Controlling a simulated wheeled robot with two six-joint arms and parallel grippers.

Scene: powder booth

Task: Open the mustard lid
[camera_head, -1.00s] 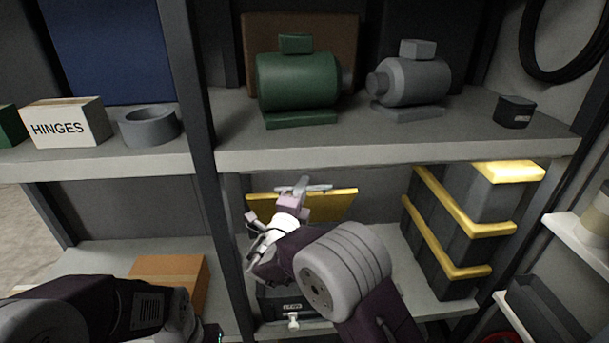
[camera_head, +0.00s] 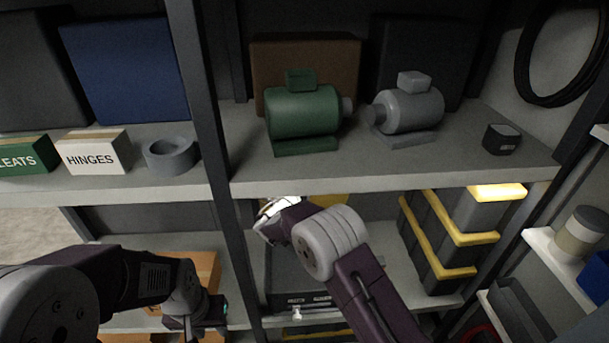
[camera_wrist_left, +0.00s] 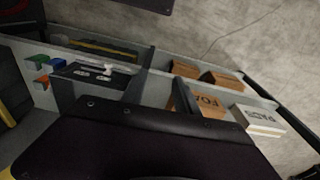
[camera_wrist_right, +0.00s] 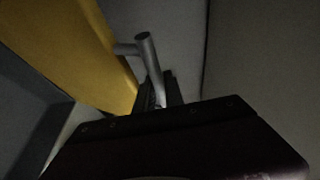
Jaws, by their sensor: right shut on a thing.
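The mustard lid shows as a small yellow patch (camera_head: 332,200) just under the upper shelf edge in the head view; my right arm and the shelf hide most of it. In the right wrist view the lid (camera_wrist_right: 75,45) is a tilted yellow panel with a grey bar handle (camera_wrist_right: 146,52). My right gripper (camera_wrist_right: 158,92) is shut on the handle; its fingertips are dark and hard to see. The dark case (camera_head: 318,301) below has a small pale latch at its front. My left gripper (camera_head: 196,326) hangs low at left, away from the lid; its fingers are unclear.
The upper shelf (camera_head: 400,160) overhangs the lid and bears a green motor (camera_head: 303,110) and a grey motor (camera_head: 410,110). A dark upright (camera_head: 207,110) stands left of my right arm. Yellow-banded dark boxes (camera_head: 435,240) stand to the right.

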